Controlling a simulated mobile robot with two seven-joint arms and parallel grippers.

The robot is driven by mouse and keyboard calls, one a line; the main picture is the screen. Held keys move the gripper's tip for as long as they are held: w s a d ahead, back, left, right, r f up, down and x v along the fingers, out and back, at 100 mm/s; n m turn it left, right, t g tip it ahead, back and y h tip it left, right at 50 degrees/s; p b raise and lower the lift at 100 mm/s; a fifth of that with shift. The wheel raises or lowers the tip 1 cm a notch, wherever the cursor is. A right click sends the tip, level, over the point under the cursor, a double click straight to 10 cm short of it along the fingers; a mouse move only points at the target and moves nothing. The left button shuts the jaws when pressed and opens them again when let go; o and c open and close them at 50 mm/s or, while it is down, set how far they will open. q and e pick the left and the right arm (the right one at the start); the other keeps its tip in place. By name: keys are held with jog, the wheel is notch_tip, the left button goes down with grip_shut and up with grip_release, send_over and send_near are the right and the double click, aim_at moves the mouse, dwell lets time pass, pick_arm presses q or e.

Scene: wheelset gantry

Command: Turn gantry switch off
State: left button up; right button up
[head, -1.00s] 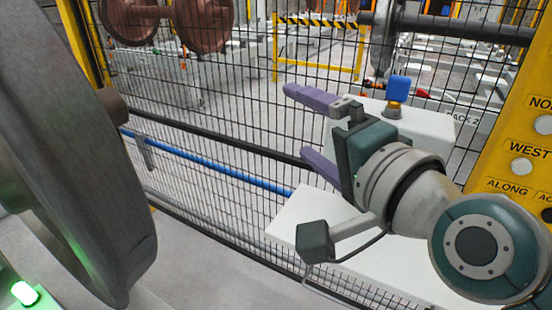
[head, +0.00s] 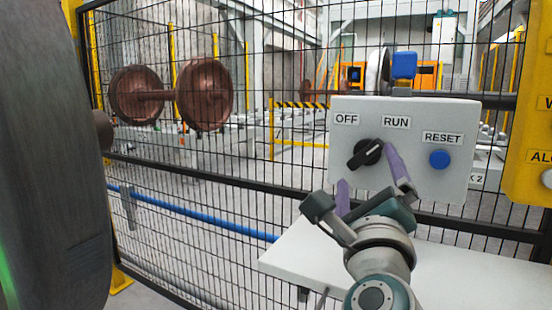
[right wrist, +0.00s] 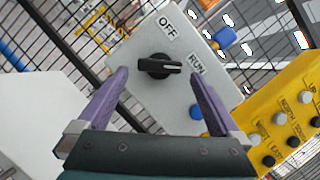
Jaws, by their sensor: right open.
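The gantry switch is a black rotary knob (head: 368,153) on the front of a light grey box (head: 345,107), below the labels OFF (head: 347,119) and RUN (head: 396,121). Its white mark points to the upper right, toward RUN. The knob also shows in the right wrist view (right wrist: 158,66), with its marked end toward the RUN label. My right gripper (head: 367,166) is open and empty, its purple fingers pointing at the box. In the right wrist view the knob appears between and beyond the fingertips (right wrist: 158,74); I see no contact. My left gripper is out of view.
A blue RESET button (head: 439,159) sits right of the knob, and a blue fitting (head: 404,65) tops the box. A white shelf (head: 310,258) lies below. A yellow control panel (head: 528,175) stands at right. Wire fence, a large grey wheel (head: 55,160) at left, brown wheelset (head: 204,95) beyond.

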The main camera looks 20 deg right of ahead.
aim_at(364, 156)
jog(key=x, duration=0.6)
jog(key=shift+w+d, duration=0.15)
jog(key=shift+c, duration=0.4)
jog(key=c, duration=1.1)
